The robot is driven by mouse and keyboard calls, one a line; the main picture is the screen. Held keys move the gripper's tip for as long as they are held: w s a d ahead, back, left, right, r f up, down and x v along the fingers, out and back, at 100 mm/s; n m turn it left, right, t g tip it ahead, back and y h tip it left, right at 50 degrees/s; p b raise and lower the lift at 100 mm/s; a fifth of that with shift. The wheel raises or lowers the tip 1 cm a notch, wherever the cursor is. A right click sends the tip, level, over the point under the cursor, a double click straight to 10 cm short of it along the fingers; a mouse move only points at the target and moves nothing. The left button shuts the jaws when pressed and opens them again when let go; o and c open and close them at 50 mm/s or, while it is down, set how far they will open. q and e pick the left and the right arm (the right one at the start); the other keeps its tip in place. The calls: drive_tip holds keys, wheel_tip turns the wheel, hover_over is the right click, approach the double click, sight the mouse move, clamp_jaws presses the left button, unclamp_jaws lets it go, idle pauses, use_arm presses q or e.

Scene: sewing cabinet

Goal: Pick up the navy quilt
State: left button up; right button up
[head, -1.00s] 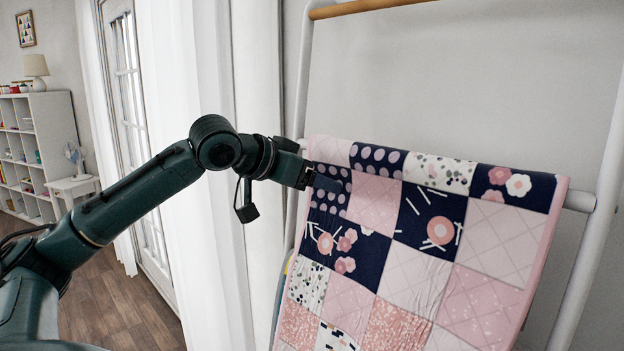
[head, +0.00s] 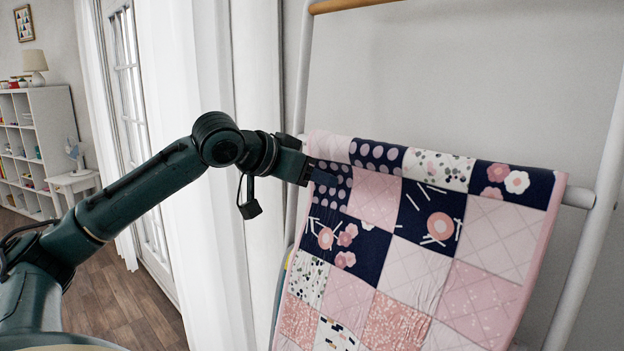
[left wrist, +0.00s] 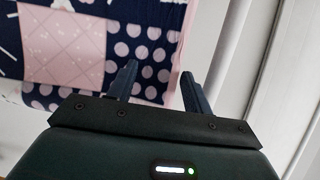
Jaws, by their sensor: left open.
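The navy quilt (head: 410,262) is a patchwork of navy, pink and white squares with dots and flowers. It hangs folded over a rung of a white ladder rack. My left gripper (head: 325,177) is at the quilt's upper left edge in the head view, over a navy dotted patch. In the left wrist view, the gripper (left wrist: 168,85) is open. One finger lies in front of the quilt (left wrist: 65,50) and the other is just past its pink side edge. I cannot tell whether a finger touches the cloth. My right gripper is out of view.
The white ladder rack (head: 590,255) leans against the grey wall and has a wooden rung (head: 355,6) at the top. A white curtain (head: 215,240) hangs close to the left of it. A white shelf (head: 45,140) and a small side table (head: 72,184) stand far left.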

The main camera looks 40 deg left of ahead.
use_arm(q)
drive_tip(key=c, duration=1)
wheel_tip(320, 180, up, 13)
drive_tip(key=shift+s+f, duration=0.15)
clamp_jaws()
drive_tip(key=shift+f, duration=0.3)
